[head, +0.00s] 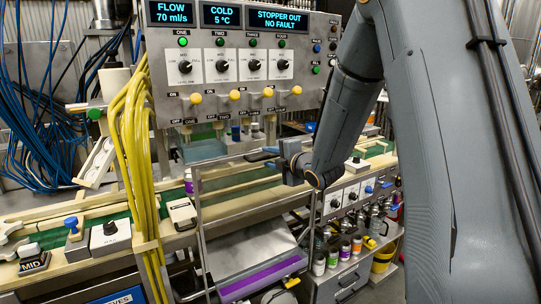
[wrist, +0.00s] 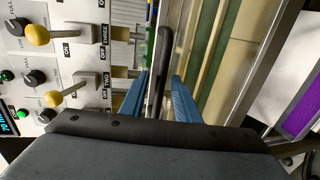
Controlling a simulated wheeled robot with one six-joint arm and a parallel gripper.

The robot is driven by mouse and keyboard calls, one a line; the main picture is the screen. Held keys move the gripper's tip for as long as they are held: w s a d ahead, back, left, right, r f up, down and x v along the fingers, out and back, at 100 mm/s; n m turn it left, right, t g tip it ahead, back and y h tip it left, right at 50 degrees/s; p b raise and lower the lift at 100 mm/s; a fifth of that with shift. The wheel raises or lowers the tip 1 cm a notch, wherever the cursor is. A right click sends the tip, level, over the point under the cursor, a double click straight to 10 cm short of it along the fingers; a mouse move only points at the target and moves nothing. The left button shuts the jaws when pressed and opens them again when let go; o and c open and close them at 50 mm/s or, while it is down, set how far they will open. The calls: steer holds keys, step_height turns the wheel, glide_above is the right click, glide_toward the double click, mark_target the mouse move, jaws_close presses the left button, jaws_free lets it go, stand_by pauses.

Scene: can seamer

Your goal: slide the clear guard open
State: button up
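The clear guard (head: 199,220) is a see-through panel in a thin metal frame. It stands in front of the conveyor, below the control panel in the head view. My gripper (head: 272,157) is at the guard's upper right part, with blue fingers pointing left. In the wrist view my gripper (wrist: 160,92) is open, with one blue finger on each side of a dark upright bar (wrist: 164,45), which looks like the guard's handle. Small gaps show between the bar and the fingers. The bar's lower end is hidden behind my gripper body.
The control panel (head: 237,60) has knobs and yellow-tipped levers (wrist: 38,35) close to my gripper's left in the wrist view. Yellow cables (head: 135,150) hang left of the guard. Several small bottles (head: 333,258) stand below at the right.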

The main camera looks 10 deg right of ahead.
steer(key=shift+w+a, duration=0.1)
steer(key=shift+w, duration=0.15)
jaws_close()
steer(key=shift+f, duration=0.1)
step_height(320, 180, down, 22)
steer(key=b, duration=1.9)
jaws_free()
